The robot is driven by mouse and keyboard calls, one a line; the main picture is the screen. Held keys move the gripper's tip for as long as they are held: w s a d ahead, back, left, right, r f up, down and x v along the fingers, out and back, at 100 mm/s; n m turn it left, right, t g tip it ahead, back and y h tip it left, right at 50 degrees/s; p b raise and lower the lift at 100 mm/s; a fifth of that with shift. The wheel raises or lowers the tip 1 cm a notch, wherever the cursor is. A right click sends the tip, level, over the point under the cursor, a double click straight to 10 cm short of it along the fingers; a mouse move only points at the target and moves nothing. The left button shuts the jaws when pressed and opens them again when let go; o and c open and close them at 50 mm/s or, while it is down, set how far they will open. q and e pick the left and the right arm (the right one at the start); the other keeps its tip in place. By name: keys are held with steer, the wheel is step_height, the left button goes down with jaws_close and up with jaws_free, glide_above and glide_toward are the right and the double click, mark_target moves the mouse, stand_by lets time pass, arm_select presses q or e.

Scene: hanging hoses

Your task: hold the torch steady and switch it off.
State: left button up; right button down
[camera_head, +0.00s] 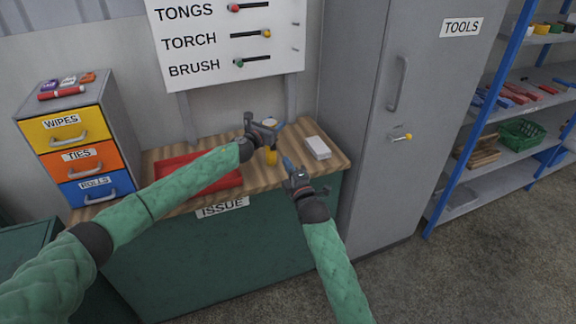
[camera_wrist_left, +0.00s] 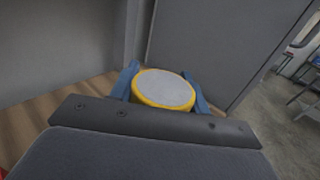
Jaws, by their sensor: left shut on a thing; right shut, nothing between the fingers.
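The torch (camera_head: 271,156) is yellow and stands upright above the wooden counter, in the middle of the head view. In the left wrist view its round grey top with a yellow rim (camera_wrist_left: 164,90) shows between two blue fingers. My left gripper (camera_head: 271,130) is shut on the torch near its upper part. My right gripper (camera_head: 287,162) is shut and empty, just right of the torch and a little lower, its blue fingertips pointing up toward it. I cannot tell whether the fingertips touch the torch. The torch's switch is too small or hidden to make out.
A red tray (camera_head: 200,178) lies on the wooden counter (camera_head: 325,165), partly behind my left arm. A white box (camera_head: 317,148) lies to the right. A drawer unit (camera_head: 75,140) stands left. A grey tool cabinet (camera_head: 375,110) rises at right. A board with sliders (camera_head: 232,40) hangs behind.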

arm_select(q)
steer(key=o, duration=1.2)
steer(key=shift+c, duration=0.2)
